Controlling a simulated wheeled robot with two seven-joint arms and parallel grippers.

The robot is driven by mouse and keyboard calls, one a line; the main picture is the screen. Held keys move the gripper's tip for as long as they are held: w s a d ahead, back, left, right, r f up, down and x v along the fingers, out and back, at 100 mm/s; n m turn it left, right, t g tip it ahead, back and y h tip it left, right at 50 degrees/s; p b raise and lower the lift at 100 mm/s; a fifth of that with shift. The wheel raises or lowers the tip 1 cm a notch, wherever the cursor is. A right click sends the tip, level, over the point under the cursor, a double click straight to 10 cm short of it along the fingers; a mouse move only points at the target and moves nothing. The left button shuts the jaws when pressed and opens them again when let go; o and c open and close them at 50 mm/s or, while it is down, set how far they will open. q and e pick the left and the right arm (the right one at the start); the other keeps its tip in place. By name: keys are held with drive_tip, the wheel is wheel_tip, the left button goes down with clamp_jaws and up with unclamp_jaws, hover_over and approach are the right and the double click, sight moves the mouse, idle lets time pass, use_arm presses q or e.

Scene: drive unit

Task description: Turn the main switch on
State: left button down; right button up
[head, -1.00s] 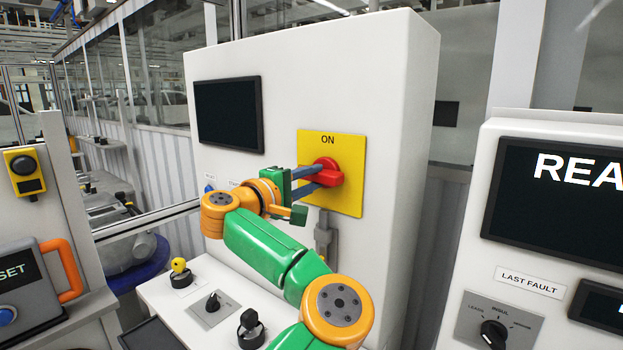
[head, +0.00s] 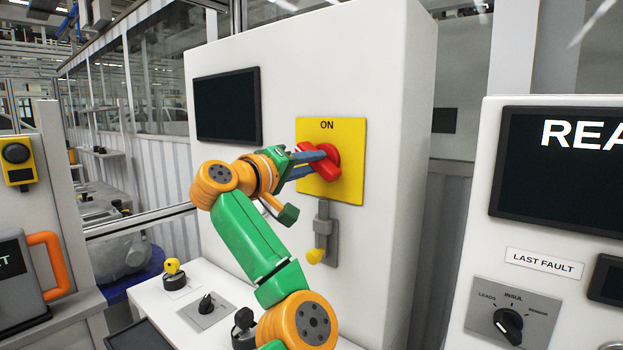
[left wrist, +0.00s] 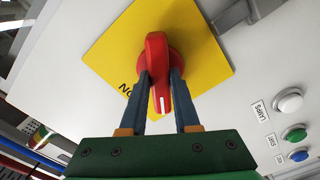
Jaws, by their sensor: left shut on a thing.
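The main switch is a red rotary handle (head: 326,170) on a yellow square plate (head: 347,185) marked ON at its top. The plate sits on the front of a white cabinet. My left gripper (head: 316,162) reaches in from the left and is shut on the handle, partly hiding it. In the left wrist view the two blue-grey fingers (left wrist: 161,76) lie on either side of the red handle (left wrist: 157,48). The handle stands diagonal to the edges of the plate (left wrist: 205,45), with a white mark at its near end. My right gripper is not in view.
Below the plate is a grey latch (head: 325,230) with a yellow knob. A ledge below holds a yellow-topped knob (head: 173,268) and black selector knobs. A white console (head: 480,250) stands at right. In the left wrist view, white, green and blue buttons (left wrist: 293,133) lie at right.

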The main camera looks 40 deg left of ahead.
use_arm(q)
drive_tip(key=m, duration=0.1)
drive_tip(key=m+b, duration=0.1)
drive_tip(key=m, duration=0.1)
drive_tip(key=shift+f, duration=0.25)
drive_tip(key=m+b, duration=0.1)
drive_tip(key=m, duration=0.1)
drive_tip(key=shift+m, duration=0.3)
drive_tip(key=shift+a+r+m+b, duration=0.15)
drive_tip(key=shift+m+b, duration=0.2)
drive_tip(key=shift+m, duration=2.15)
drive_tip(key=shift+r+m, duration=0.1)
drive_tip(key=shift+m, duration=0.2)
drive_tip(key=c, duration=0.6)
unclamp_jaws()
drive_tip(key=shift+c, duration=0.2)
drive_tip(key=shift+s, duration=0.1)
